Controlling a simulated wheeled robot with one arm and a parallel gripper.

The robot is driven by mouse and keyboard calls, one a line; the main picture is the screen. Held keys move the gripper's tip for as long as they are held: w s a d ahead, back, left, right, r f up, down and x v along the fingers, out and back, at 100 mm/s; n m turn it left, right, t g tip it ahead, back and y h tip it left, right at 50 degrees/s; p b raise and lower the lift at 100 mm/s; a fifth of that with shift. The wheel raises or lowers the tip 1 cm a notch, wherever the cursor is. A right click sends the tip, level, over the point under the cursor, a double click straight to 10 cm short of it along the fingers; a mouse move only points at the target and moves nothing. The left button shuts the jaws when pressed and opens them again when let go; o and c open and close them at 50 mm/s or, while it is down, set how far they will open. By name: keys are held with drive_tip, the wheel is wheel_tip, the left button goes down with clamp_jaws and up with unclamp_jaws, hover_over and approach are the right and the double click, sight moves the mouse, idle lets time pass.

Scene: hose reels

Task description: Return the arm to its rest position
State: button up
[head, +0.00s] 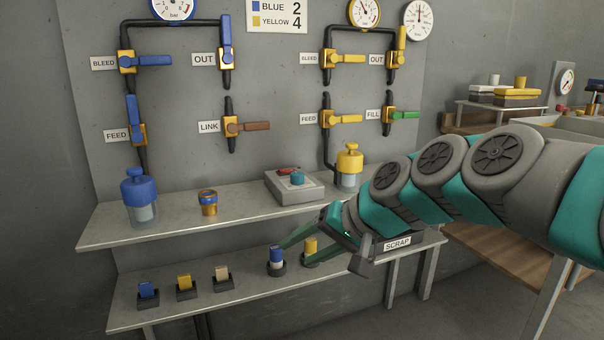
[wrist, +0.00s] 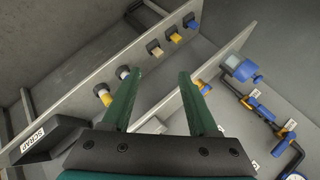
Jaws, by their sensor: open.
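My arm (head: 437,172) is teal and grey and reaches in from the right, stretched out in front of the shelves. My gripper (head: 296,248) is at its end, over the lower shelf near two small capped items, one blue (head: 277,258) and one yellow (head: 310,247). In the wrist view my gripper (wrist: 160,72) shows two teal fingers well apart with nothing held between them. I cannot tell from these views how far the fingertips are from the shelf items.
The upper shelf (head: 105,228) holds a blue-capped jar (head: 140,197), a small pot (head: 207,202), a grey box (head: 294,188) and a yellow-capped jar (head: 349,165). A SCRAP bin (head: 398,243) sits behind my wrist. Valves and pipes cover the wall panel. A wooden bench stands at right.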

drive_tip(key=s+d+f+g+h, duration=0.2)
drive_tip(key=s+d+f, duration=0.3)
drive_tip(key=s, duration=0.4)
drive_tip(key=s+d+f+g+h, duration=0.2)
drive_tip(key=s+d+f+h, duration=0.1)
drive_tip(key=s+f, duration=0.4)
drive_tip(key=s+d+f+n+g+h, duration=0.1)
drive_tip(key=s+d+f, duration=0.5)
drive_tip(key=s, duration=0.7)
drive_tip(key=shift+d+f+g+h, duration=0.3)
drive_tip(key=shift+f+g+h, duration=0.15)
drive_tip(key=shift+g+h, duration=0.55)
